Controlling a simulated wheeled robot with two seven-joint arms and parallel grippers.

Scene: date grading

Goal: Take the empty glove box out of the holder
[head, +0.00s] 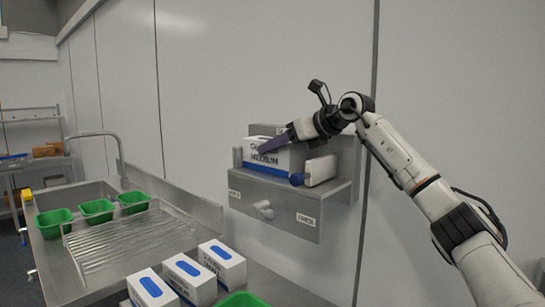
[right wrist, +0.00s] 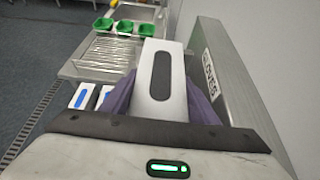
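The glove box (head: 272,154) is white with a blue band and dark lettering, and it sits in the metal holder (head: 318,193) on the wall. In the right wrist view the box (right wrist: 143,98) shows a long dark opening in its top. My right gripper (head: 275,143) is at the box, with one purple finger across its upper front. In the right wrist view the purple fingers flank the box with no clear gap; whether they press on it is hidden. My left gripper is not in view.
Three white boxes with blue ovals (head: 189,275) stand on the counter below. Green trays (head: 97,209) sit by the sink (head: 75,195) at left. The wall is close behind.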

